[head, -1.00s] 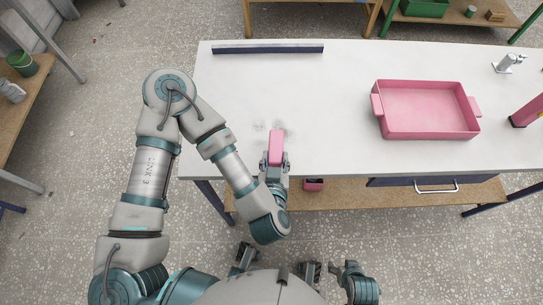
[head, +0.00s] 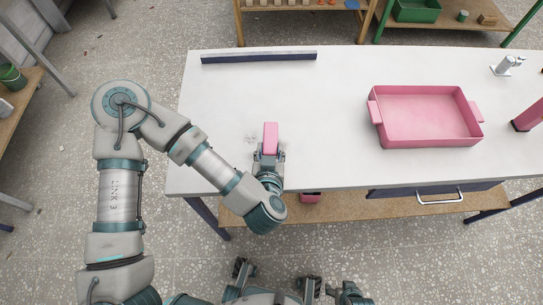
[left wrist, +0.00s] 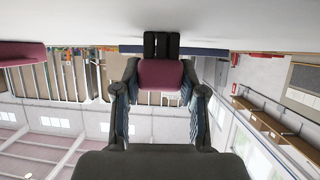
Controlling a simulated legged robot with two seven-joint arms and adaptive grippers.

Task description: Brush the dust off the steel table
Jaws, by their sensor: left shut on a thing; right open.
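The steel table (head: 330,100) is a long pale top across the head view. A grey dust smudge (head: 250,138) lies on its left half. My left gripper (head: 268,155) is shut on a pink brush (head: 271,138), just right of the smudge and over the near part of the top. In the left wrist view the brush (left wrist: 160,73) sits between the fingers, with dark bristles beyond it. I cannot tell if the bristles touch the table. The brush may hide some dust. My right gripper (head: 312,286) is low at the bottom of the head view, open and away from the table.
A pink two-handled tray (head: 425,142) stands on the table's right half. A dark bar (head: 258,57) lies along the far left edge. A pink bottle (head: 528,116) and a silver fitting (head: 508,65) are at the right. A drawer handle (head: 440,197) shows below the top.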

